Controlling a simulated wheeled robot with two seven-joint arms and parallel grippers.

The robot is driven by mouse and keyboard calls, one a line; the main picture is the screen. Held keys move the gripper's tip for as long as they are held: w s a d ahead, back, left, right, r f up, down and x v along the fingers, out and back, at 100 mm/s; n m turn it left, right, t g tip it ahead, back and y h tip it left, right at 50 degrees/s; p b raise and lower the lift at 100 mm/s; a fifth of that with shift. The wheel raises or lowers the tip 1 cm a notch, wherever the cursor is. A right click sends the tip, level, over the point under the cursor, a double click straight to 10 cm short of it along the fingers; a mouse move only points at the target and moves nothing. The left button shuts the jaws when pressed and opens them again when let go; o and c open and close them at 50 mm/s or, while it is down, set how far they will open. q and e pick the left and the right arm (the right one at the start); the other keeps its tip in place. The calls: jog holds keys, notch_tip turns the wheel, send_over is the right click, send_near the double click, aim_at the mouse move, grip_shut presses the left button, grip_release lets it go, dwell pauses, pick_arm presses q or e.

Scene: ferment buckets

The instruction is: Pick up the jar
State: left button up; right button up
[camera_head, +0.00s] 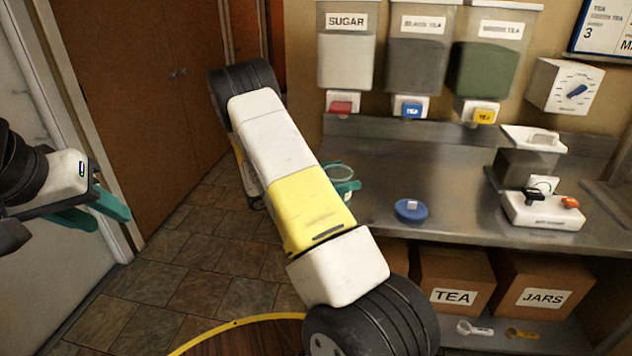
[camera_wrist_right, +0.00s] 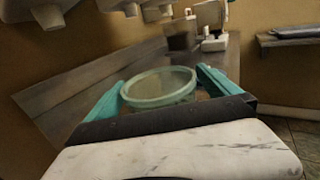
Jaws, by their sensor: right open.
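The jar is clear glass with a pale green rim. In the right wrist view the jar (camera_wrist_right: 158,92) stands between the two teal fingers of my right gripper (camera_wrist_right: 160,90), which is open around it; I cannot tell whether either finger touches the glass. In the head view the jar (camera_head: 338,174) shows only partly at the counter's left end, mostly hidden by my right arm, with a teal fingertip of the right gripper (camera_head: 345,186) beside it. My left gripper (camera_head: 97,211) is at the far left over the floor, its teal fingers apart and empty.
A blue lid (camera_head: 411,211) lies on the metal counter (camera_head: 450,185). A white device (camera_head: 543,210) stands at the right. Sugar (camera_head: 345,62) and tea dispensers hang above. Boxes labelled TEA (camera_head: 455,284) and JARS (camera_head: 543,287) sit below. The middle of the counter is mostly clear.

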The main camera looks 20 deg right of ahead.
jog(key=shift+d, duration=0.9)
jog(key=c, duration=2.1)
jog(key=shift+c, duration=0.2)
jog(key=shift+r, duration=0.15)
